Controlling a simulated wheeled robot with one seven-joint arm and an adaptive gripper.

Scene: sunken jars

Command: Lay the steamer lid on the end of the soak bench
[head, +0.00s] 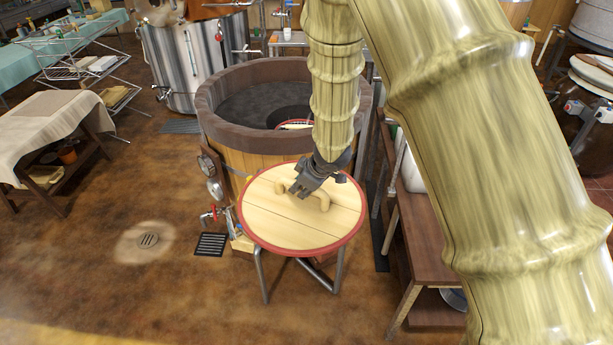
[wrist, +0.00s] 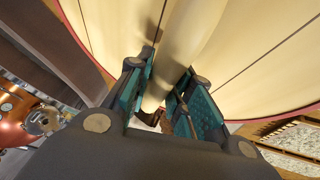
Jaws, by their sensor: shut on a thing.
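The steamer lid (head: 290,228) is a round, pale wooden disc with a red rim and a bar handle (head: 321,202). My gripper (head: 302,188) is shut on that handle from above. In the wrist view, the jaws (wrist: 166,82) stand on both sides of the handle (wrist: 188,40), with the lid's planks (wrist: 260,35) behind. The lid looks nearly level in front of the wooden tub, above a metal-legged stand (head: 262,275). I cannot tell whether it touches the stand. A brown wooden bench (head: 424,238) stands to the right, partly hidden by my arm; I cannot tell whether it is the soak bench.
The wooden tub (head: 228,155) with a dark rim is just behind the lid. A white vessel (head: 413,172) stands on the brown bench. A cloth-covered table (head: 40,118) is at far left. The floor (head: 130,290) at left front is clear around a drain (head: 148,241).

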